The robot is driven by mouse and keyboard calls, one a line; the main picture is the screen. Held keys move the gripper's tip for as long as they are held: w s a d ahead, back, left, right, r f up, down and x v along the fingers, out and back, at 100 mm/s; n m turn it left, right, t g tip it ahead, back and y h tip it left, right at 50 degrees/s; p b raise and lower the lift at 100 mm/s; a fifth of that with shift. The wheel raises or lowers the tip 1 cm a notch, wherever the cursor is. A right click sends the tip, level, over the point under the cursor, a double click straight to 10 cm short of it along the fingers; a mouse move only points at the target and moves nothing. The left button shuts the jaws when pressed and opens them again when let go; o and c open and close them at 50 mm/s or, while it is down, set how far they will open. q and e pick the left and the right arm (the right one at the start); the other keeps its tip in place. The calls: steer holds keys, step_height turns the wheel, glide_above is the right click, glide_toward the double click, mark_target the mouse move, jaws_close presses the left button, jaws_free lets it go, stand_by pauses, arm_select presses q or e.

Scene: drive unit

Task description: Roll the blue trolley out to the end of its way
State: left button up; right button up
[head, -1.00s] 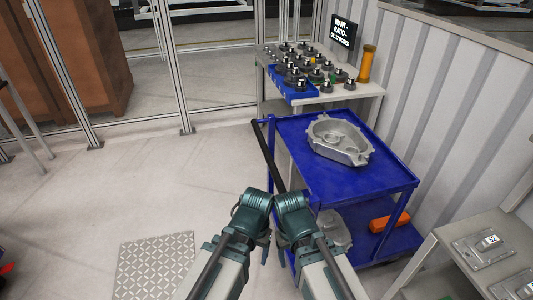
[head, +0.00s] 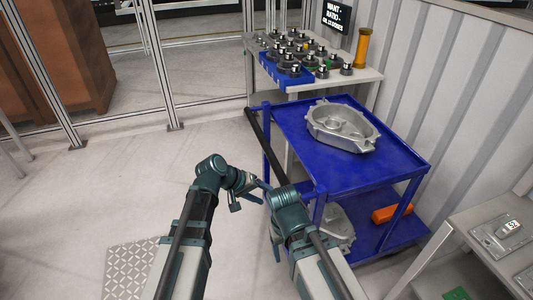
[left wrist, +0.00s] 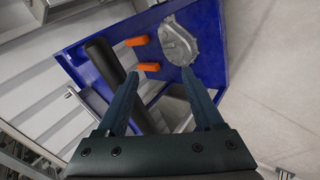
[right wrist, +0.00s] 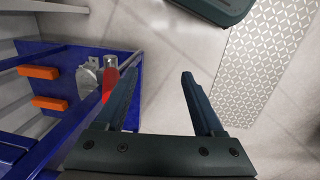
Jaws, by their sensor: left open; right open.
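The blue trolley (head: 300,155) stands at the right beside the ribbed wall, with a grey metal housing (head: 342,125) on its top. Its black handle bar (head: 262,140) runs along its left side and also shows in the left wrist view (left wrist: 105,62). My left gripper (head: 248,190) is open, left of the handle's near end; in its wrist view the bar passes behind one finger, and contact is not clear. My right gripper (head: 276,248) is open, pointing down near the trolley's near left corner. Nothing is between its fingers (right wrist: 160,72).
The trolley's lower shelf holds an orange block (head: 392,213) and another grey housing (head: 332,228). A table with gears (head: 365,80) stands behind it, and a grey bench (head: 470,250) at the near right. The floor (head: 110,190) to the left is clear.

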arm_select(q)
steer(key=w+a+n+t+h+b, duration=0.2)
steer(key=w+a+t+b, duration=0.1)
steer(key=w, duration=0.4)
steer(key=n+t+h+b, duration=0.2)
steer(key=n+t+b, duration=0.1)
steer(key=n+t, duration=0.1)
glide_toward(267, 147)
steer(key=b+x, duration=0.1)
steer(key=x, duration=0.3)
steer(key=a+b+x, duration=0.1)
steer(key=x, duration=0.2)
steer(key=w+f+b+x, duration=0.1)
steer(key=x, duration=0.3)
steer(key=shift+w+d+f, duration=0.1)
steer(key=shift+w+f, duration=0.1)
steer(key=shift+w, duration=0.15)
steer(key=shift+c, duration=0.3)
jaws_close()
